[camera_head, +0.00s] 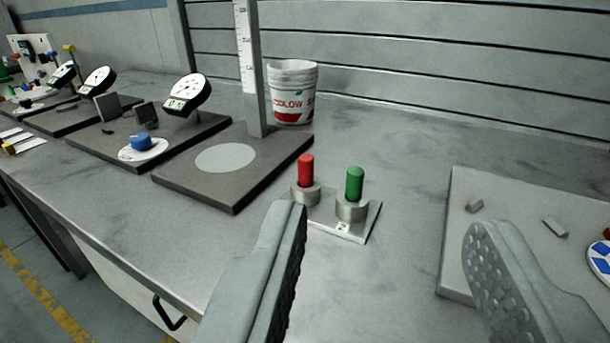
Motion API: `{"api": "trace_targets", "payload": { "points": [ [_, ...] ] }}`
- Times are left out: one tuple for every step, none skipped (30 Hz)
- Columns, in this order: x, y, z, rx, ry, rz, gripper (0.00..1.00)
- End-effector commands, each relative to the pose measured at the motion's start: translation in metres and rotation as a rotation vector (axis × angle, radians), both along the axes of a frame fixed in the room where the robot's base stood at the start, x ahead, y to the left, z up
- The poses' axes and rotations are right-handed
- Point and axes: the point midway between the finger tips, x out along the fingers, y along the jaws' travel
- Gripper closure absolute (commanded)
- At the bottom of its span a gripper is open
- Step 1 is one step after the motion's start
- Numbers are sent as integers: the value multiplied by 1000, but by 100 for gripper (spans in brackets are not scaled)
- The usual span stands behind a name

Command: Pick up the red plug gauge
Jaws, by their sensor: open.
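The red plug gauge (306,170) stands upright in a metal socket on a small metal stand (345,231) on the bench. A green plug gauge (354,184) stands upright in the socket to its right. My gripper (385,222) is open, with its two grey fingers wide apart at the bottom of the view. The gauges show beyond the fingers, nearer the left finger. Nothing is between the pads, and the fingers do not touch either gauge. The left fingertip overlaps the near left part of the stand.
A dark plate with a light disc (225,158) and an upright scale (246,70) lies left of the stand. A white bucket (293,92) stands behind. A grey board (455,232) with small blocks lies right. Dial gauges (188,95) stand farther left. Bare bench lies behind the stand.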

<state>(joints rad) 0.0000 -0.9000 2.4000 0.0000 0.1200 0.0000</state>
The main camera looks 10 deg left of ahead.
Motion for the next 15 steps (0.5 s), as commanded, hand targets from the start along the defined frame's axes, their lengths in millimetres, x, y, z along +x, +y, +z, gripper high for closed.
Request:
{"api": "trace_targets", "payload": {
  "points": [
    [0, 0, 0, 0, 0, 0, 53],
    [0, 0, 0, 0, 1, 0, 53],
    [1, 0, 0, -1, 4, 0, 53],
    [2, 0, 1, -2, 9, 0, 53],
    [4, 0, 2, -4, 17, 1, 53],
    [9, 0, 3, -8, 32, 1, 53],
    [12, 0, 3, -11, 47, 3, 53],
    [17, 1, 5, -15, 64, 4, 53],
    [24, 1, 7, -21, 93, 6, 53],
    [29, 2, 9, -28, 116, 9, 53],
    [36, 2, 10, -33, 141, 12, 53],
    [44, 3, 13, -43, 177, 16, 53],
    [51, 3, 14, -51, 205, 21, 53],
    [57, 4, 15, -57, 231, 25, 53],
    [65, 5, 17, -66, 267, 32, 53]
  ]
}}
